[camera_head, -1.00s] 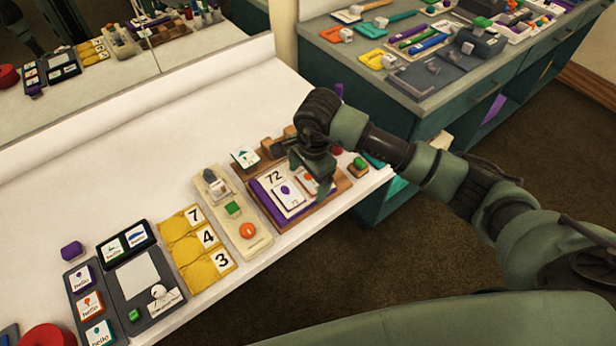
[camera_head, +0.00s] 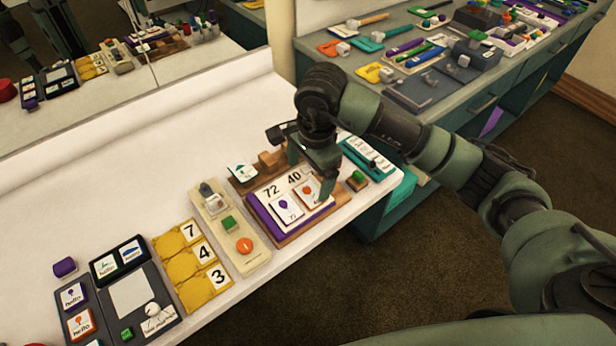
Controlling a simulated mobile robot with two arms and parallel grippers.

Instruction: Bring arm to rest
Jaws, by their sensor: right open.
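My right arm comes in from the right and bends down at the wrist over the white table (camera_head: 120,185). Its gripper (camera_head: 310,178) is open with nothing between the fingers. The fingers point down at the right part of a wooden board with a purple-edged panel (camera_head: 262,222), marked 72 and 40. Two small cards rest on the panel: one with a purple mark (camera_head: 286,208) and one with an orange mark (camera_head: 308,193), close to the nearer fingertip. I cannot tell whether that fingertip touches the card or hovers. My left gripper is not in view.
A cream board (camera_head: 229,234) with shapes, yellow number tiles (camera_head: 190,265) and a dark tray (camera_head: 160,290) line the table's front. A small block with a green top (camera_head: 358,177) and a teal strip (camera_head: 368,158) are right of the gripper. The table's back is clear.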

